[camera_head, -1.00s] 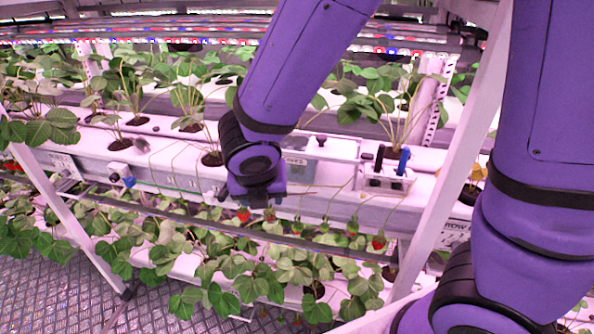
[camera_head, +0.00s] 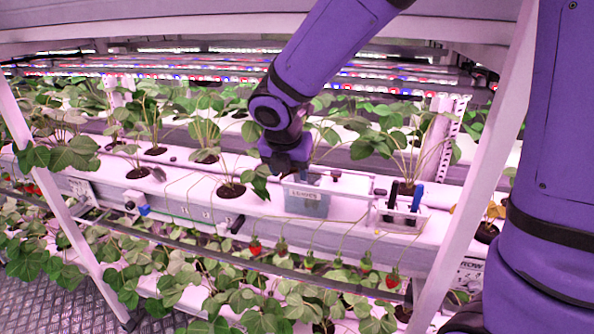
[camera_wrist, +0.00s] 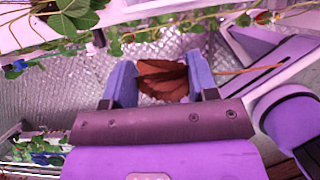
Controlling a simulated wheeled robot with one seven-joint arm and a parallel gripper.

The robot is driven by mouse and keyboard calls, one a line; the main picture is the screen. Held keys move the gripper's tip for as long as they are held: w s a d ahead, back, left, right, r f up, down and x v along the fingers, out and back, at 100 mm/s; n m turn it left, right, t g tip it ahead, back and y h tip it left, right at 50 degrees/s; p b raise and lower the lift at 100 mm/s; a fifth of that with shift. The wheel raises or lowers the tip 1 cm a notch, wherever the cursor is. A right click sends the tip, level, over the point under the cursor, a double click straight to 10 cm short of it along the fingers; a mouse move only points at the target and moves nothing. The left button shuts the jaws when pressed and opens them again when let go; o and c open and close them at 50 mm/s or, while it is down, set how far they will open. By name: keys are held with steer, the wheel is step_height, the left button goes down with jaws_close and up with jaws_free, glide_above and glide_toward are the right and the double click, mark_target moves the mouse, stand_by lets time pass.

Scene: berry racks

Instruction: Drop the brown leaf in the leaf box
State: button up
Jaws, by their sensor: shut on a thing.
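The brown leaf (camera_wrist: 163,80) is held between the two blue fingers of my gripper (camera_wrist: 162,84) in the wrist view; its thin stem sticks out to the right. In the head view my gripper (camera_head: 285,170) hangs above the white rack gutter, just left of the leaf box and near its upper left edge. The leaf cannot be made out there.
A clear holder with dark and blue-handled tools (camera_head: 402,215) stands right of the box. A strawberry plant (camera_head: 230,190) grows close on the left. Red strawberries (camera_head: 255,247) hang below the gutter edge. A slanted white rack post (camera_head: 470,180) stands to the right.

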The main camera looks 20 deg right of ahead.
steer(key=w+d+f, duration=0.3)
steer(key=w+f, duration=0.1)
steer(key=w, duration=0.3)
steer(key=shift+w+d+f, duration=0.2)
steer(key=shift+w+d, duration=0.1)
steer(key=shift+d, duration=0.1)
steer(key=shift+f, duration=0.5)
steer(key=o, duration=0.9)
steer(key=v, duration=0.8)
steer(key=shift+w+d+r, duration=0.1)
steer(key=shift+w+r, duration=0.05)
steer(key=shift+r, duration=0.2)
